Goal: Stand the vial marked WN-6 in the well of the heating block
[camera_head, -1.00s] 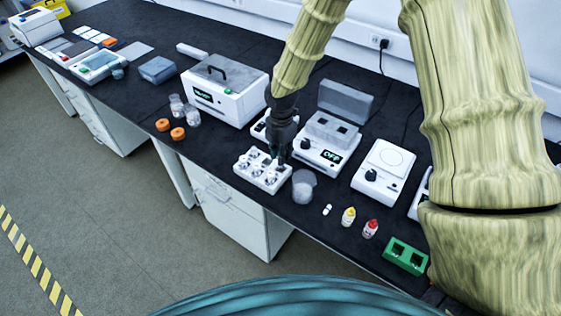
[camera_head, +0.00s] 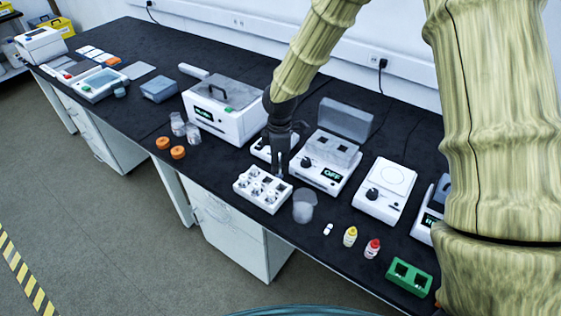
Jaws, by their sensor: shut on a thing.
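My gripper (camera_head: 279,160) points down over the rear right part of a white vial rack (camera_head: 243,193). It is shut on a small, pale vial (camera_head: 279,172), mostly hidden by the fingers; its marking cannot be read. Its lower end is at or just above the rack, and I cannot tell if it is clear of its hole. Several other vials (camera_head: 256,188) stand in the rack, their labels too small to read. The heating block (camera_head: 313,177), a white unit with a knob, an OFF display, dark square wells and a raised clear lid, stands to the right of my gripper.
A clear beaker (camera_head: 304,206) stands right of the rack. A white round-topped plate unit (camera_head: 384,190), yellow-capped (camera_head: 350,236) and red-capped (camera_head: 373,249) bottles and a green two-well block (camera_head: 409,277) lie farther right. A white lidded bath (camera_head: 225,110) stands behind left.

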